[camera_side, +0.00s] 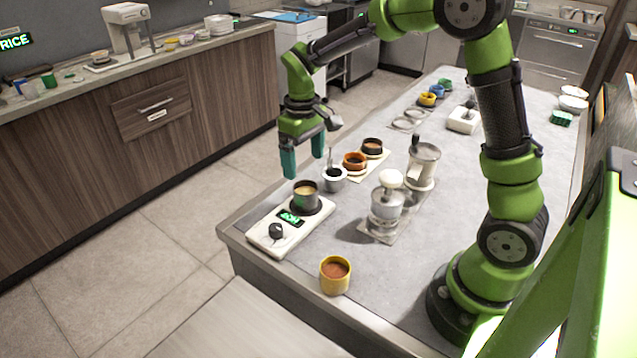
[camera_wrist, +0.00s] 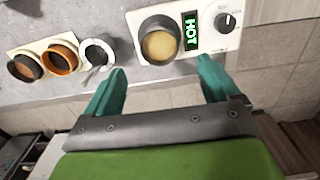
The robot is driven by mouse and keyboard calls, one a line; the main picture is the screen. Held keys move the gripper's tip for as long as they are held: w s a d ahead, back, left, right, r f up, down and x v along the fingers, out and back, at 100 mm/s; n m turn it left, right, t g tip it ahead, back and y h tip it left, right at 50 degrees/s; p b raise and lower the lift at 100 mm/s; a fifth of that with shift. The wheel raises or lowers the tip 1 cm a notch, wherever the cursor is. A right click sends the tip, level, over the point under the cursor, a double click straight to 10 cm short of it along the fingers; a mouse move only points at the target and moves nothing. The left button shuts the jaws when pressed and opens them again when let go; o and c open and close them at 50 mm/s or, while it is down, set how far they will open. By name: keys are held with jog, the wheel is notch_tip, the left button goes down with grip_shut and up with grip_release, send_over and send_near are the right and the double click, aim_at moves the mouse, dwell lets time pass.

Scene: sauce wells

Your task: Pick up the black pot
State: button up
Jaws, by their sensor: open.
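The black pot (camera_side: 312,203), dark-walled with pale yellow contents, stands upright on a white hot plate (camera_side: 262,236) near the left corner of the table. The plate has a black knob and a lit green "HOT" display. The pot also shows in the wrist view (camera_wrist: 158,45), at the top between the fingertips. My gripper (camera_side: 304,166) has two teal fingers spread apart and empty. It hangs above the pot, toward the table's far-left edge, not touching it. In the wrist view the gripper (camera_wrist: 162,66) points toward the pot, with a finger to each side.
Behind the pot are a small grey cup (camera_side: 334,181) with a utensil, and a tray with an orange-rimmed cup (camera_side: 354,161) and a dark cup (camera_side: 372,147). A white-topped metal canister (camera_side: 386,208) stands to the right. A yellow cup (camera_side: 335,277) stands in front, near the edge.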

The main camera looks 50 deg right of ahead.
aim_at(305, 192)
notch_tip(305, 192, down, 10)
jog(key=shift+r, duration=0.1)
dwell(0.4)
jog(key=c, duration=1.2)
